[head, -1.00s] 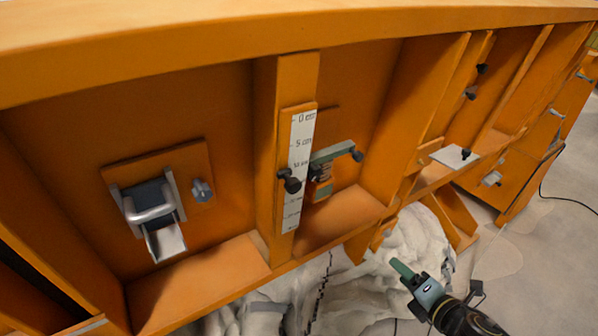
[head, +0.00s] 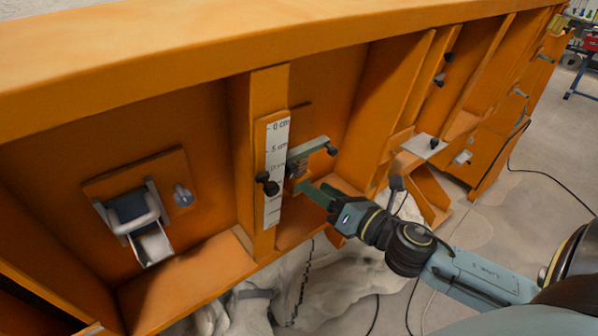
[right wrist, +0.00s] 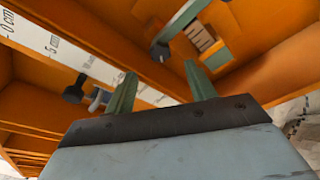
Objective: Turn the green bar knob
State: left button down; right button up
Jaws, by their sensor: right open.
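The green bar knob (head: 312,147) is a grey-green bar with a dark knob at its right end, mounted on the orange panel just right of the white scale. In the right wrist view the bar (right wrist: 182,24) runs diagonally at the top, its dark end lying beyond the gap between my fingers. My right gripper (head: 313,191) has its green fingers just below the bar, apart from it as far as I can tell. In the right wrist view my right gripper (right wrist: 160,82) is open with nothing between its fingers. My left gripper is not in view.
The white centimetre scale (head: 276,165) stands on an orange post, with a black knob (head: 266,183) on it. A metal latch (head: 136,215) is on the left panel. An orange ledge (head: 290,236) and upright dividers bound the bay. White material lies below.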

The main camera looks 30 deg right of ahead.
aim_at(294, 173)
jog(key=shift+w+a+p, duration=0.2)
jog(key=shift+w, duration=0.9)
jog(key=shift+w+a+p, duration=0.25)
jog(key=shift+w, duration=0.85)
jog(key=shift+w+a+p, duration=0.2)
jog(key=shift+w, duration=0.9)
jog(key=c, duration=0.9)
